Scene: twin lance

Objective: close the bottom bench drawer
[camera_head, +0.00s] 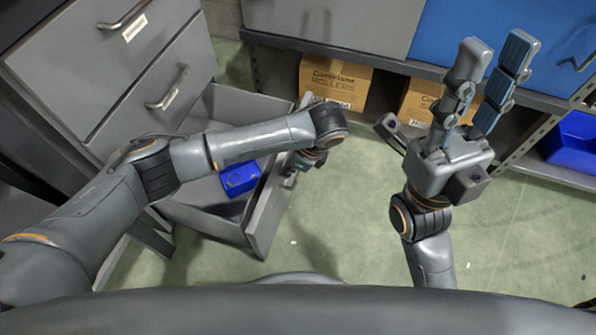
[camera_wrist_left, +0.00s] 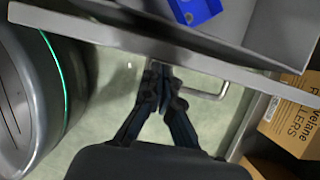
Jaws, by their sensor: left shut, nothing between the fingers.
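The bottom bench drawer (camera_head: 265,215) stands pulled out from the grey cabinet, with a blue bin (camera_head: 239,178) inside. My left arm reaches across above the open drawer. My left gripper (camera_head: 297,165) points down at the outer side of the drawer front, its fingers largely hidden by the wrist in the head view. In the left wrist view the left gripper (camera_wrist_left: 162,72) is shut and empty, its tips beside the drawer's handle (camera_wrist_left: 207,92); I cannot tell whether they touch the front. My right gripper (camera_head: 496,50) is raised, open and empty, away from the drawer.
Two more drawers (camera_head: 75,60) above are shut. Cardboard boxes (camera_head: 335,82) sit on a low shelf behind the drawer. A blue bin (camera_head: 572,143) is on the shelf at the right. The green floor in front of the drawer is largely clear.

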